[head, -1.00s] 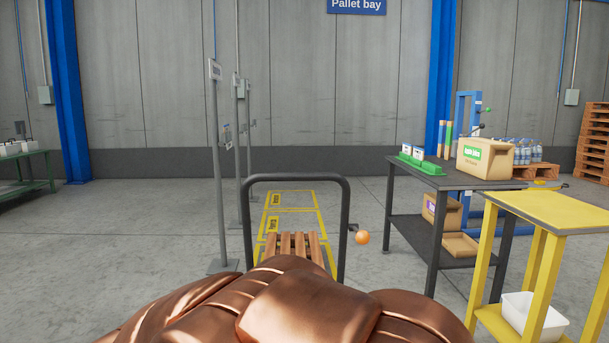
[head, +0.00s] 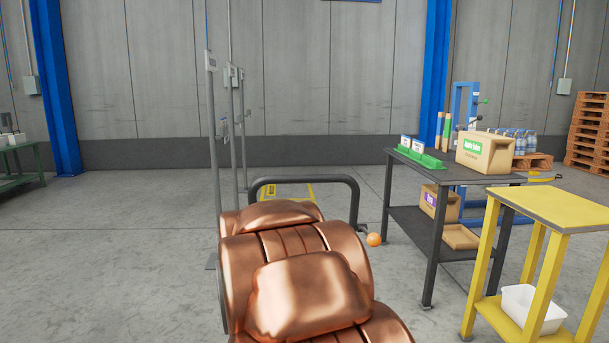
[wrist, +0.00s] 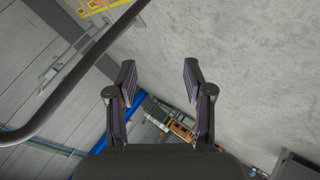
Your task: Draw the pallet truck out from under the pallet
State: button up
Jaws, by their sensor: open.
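The pallet truck's dark looped handle (head: 305,181) stands in the middle of the head view, its lower part hidden behind my copper arm. The pallet and forks are hidden there. In the wrist view my gripper (wrist: 158,76) is open, with nothing between its two fingers. A dark curved bar, which looks like the handle (wrist: 98,50), crosses the upper left of that view, to the left of the fingers and apart from them.
A dark table (head: 427,163) with a carton (head: 485,153) and a yellow stand (head: 560,208) are on the right. Thin posts (head: 213,130) stand left of the handle. An orange ball (head: 373,239) shows right of it. Floor at the left is clear.

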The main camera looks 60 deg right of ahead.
jog(key=w+d+r+n+t+h, duration=0.1)
jog(key=d+r+t+h, duration=0.1)
jog(key=d+r, duration=0.45)
jog(key=n+t+h+p, duration=0.1)
jog(key=n+t+p, duration=0.3)
jog(key=n+t, duration=0.45)
send_near(307, 181)
jog(key=f+x, duration=0.1)
jog(key=x, duration=0.3)
jog(key=shift+n, duration=0.25)
jog(key=shift+r+x, duration=0.15)
jog(key=shift+x, duration=1.15)
jog(key=shift+r+x, duration=0.2)
jog(key=shift+x, duration=1.1)
jog(key=shift+r+x, duration=0.15)
jog(key=shift+x, duration=1.15)
jog(key=shift+s, duration=0.1)
grip_shut()
jog(key=shift+b, duration=0.3)
